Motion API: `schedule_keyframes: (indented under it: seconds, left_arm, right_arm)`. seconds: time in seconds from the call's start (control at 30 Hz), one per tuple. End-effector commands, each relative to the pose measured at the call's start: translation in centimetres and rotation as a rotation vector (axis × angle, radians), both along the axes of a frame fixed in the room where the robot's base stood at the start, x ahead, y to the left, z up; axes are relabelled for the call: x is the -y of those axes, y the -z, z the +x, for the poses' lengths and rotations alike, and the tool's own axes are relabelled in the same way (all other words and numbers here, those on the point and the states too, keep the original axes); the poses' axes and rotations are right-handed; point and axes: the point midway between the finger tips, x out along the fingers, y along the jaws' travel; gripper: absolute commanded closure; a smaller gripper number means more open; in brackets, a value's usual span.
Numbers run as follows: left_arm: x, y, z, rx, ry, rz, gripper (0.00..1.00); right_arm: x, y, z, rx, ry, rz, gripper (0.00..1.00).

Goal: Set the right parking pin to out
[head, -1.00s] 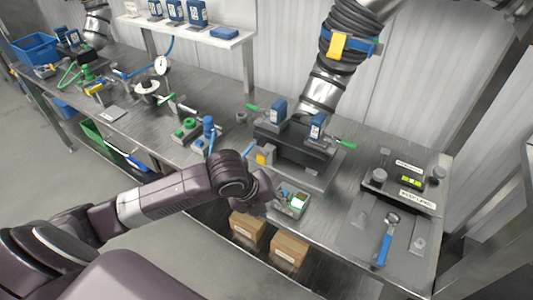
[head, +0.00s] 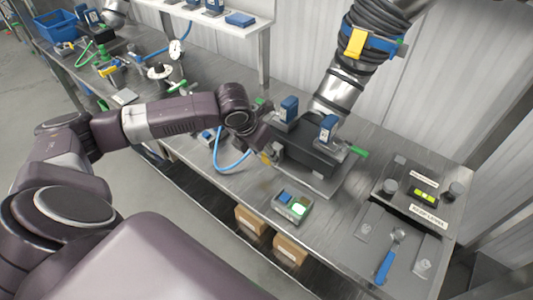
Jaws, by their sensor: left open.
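My left arm comes in from the left, and its gripper (head: 264,146) is at the left end of a black block fixture (head: 305,152), beside a small yellow part (head: 267,157). The gripper is open; its fingertips are small and partly hidden by the wrist. I cannot tell whether it touches the fixture. No part is clearly labelled as the right parking pin. A green handle (head: 355,151) sticks out at the fixture's right, and another green end (head: 260,101) shows behind my wrist. My right gripper is not visible.
A grey box with a lit green button (head: 299,209) sits at the bench's front edge. A blue-handled tool (head: 386,264) lies on the plate at right. Cardboard boxes (head: 290,250) stand below.

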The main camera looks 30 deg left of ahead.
Motion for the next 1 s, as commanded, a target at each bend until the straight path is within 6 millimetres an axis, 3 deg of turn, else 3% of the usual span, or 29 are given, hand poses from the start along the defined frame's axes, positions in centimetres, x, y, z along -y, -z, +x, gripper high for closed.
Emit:
schedule_keyframes:
  seconds: [0.2, 0.5, 0.87, 1.0]
  left_arm:
    - [0.1, 1.9, 0.8, 0.000, -0.001, -0.002, 0.58]
    - [0.1, 2.1, 0.9, 0.001, -0.001, 0.000, 0.59]
    - [0.1, 2.1, 0.9, 0.001, -0.001, 0.000, 0.99]
    - [0.1, 2.1, 0.9, 0.001, -0.001, 0.000, 1.00]
  right_arm:
    - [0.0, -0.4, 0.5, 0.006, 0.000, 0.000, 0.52]
    - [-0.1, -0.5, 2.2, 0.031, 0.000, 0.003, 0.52]
    - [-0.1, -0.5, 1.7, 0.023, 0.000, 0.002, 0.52]
    - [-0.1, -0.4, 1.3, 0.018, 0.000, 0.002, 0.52]
